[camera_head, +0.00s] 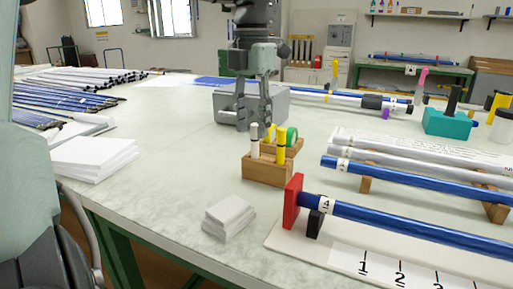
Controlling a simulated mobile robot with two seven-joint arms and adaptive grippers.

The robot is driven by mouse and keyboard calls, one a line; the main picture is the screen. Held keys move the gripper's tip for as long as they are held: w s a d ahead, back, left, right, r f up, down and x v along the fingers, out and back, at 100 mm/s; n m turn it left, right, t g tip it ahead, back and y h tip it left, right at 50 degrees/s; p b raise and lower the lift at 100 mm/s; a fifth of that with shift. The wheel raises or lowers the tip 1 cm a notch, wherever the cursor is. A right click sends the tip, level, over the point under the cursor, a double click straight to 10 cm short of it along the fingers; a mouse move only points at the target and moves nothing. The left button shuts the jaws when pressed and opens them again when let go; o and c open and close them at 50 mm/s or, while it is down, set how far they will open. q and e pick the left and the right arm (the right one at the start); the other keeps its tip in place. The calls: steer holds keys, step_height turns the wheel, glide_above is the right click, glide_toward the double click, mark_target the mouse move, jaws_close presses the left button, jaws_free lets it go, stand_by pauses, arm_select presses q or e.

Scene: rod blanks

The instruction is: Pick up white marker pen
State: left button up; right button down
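The white marker pen (254,142) stands upright with its dark cap end up, in the left part of a small wooden holder (268,174) near the middle of the table. My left gripper (256,127) hangs fingers down, just above and behind the pen in the picture. My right gripper is not in view.
A yellow marker (281,146) and a green round item (291,137) share the holder. A grey box (286,108) sits behind the gripper. A small white block stack (229,216) lies in front; blue rods on a rack (292,202) lie right. Paper stacks (92,157) lie left.

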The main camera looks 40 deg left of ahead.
mark_target(255, 138)
arm_select(q)
steer(key=f, duration=0.4)
steer(key=shift+w+f, duration=0.1)
steer(key=shift+w, duration=0.3)
steer(key=shift+c, duration=0.6)
jaws_close()
